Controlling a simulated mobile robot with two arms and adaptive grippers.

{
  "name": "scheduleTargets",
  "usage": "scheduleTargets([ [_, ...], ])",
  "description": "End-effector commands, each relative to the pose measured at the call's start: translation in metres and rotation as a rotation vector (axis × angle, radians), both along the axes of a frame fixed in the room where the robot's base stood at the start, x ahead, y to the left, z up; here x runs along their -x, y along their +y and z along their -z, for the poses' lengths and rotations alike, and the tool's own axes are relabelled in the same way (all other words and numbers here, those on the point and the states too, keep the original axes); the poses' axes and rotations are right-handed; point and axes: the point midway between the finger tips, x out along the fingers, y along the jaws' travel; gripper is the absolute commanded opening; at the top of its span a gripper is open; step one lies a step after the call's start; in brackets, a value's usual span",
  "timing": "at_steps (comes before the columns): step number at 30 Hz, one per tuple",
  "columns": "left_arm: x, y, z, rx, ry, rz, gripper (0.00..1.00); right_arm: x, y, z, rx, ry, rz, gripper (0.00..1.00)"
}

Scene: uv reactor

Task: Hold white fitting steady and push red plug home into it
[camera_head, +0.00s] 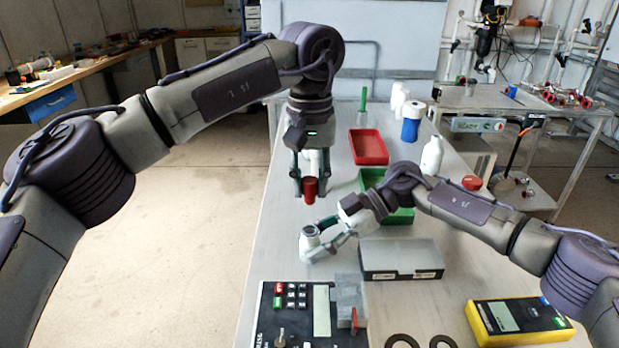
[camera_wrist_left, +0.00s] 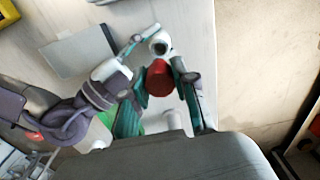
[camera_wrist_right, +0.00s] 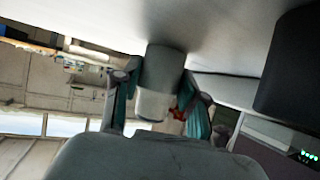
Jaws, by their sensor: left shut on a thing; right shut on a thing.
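The red plug (camera_head: 310,190) is a short red cylinder between the fingertips of my left gripper (camera_head: 309,186), which is shut on it. It hangs above the table, apart from the white fitting (camera_head: 310,240). The fitting is a small, round, open-topped piece near the table's left edge, nearer the camera than the plug. My right gripper (camera_head: 325,238) is shut on it from the right. In the left wrist view, the plug (camera_wrist_left: 159,78) appears just below the fitting (camera_wrist_left: 159,45), whose dark opening shows. In the right wrist view, the fitting (camera_wrist_right: 161,80) sits between both fingers.
A grey box (camera_head: 400,258) stands right of the fitting. A green tray (camera_head: 402,215) and red tray (camera_head: 369,147) lie behind. A control box (camera_head: 294,312) and yellow meter (camera_head: 517,320) are in front. A white bottle (camera_head: 432,157) stands beyond my right arm.

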Motion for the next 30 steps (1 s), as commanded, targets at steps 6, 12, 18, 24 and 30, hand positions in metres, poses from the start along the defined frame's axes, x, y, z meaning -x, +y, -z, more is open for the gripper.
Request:
scheduleTargets([
  [6, 0.000, 0.000, 0.017, -0.001, 0.000, 0.000, 0.14, 0.000, 0.000, 0.000, 0.000, 0.000, 0.000, 0.23],
  [12, 0.000, 0.000, 0.037, 0.000, 0.001, 0.000, 0.14, 0.000, 0.000, 0.000, 0.000, 0.000, 0.000, 0.23],
  [18, 0.000, 0.000, 0.050, -0.001, 0.000, -0.001, 0.14, 0.000, 0.000, 0.000, 0.000, 0.000, 0.000, 0.23],
  [24, 0.000, 0.000, 0.053, 0.000, -0.001, 0.000, 0.14, 0.000, 0.000, 0.000, 0.000, 0.000, 0.000, 0.23],
  [30, 0.000, 0.000, 0.053, 0.000, -0.001, 0.000, 0.14, 0.000, 0.000, 0.000, 0.000, 0.000, 0.000, 0.23],
])
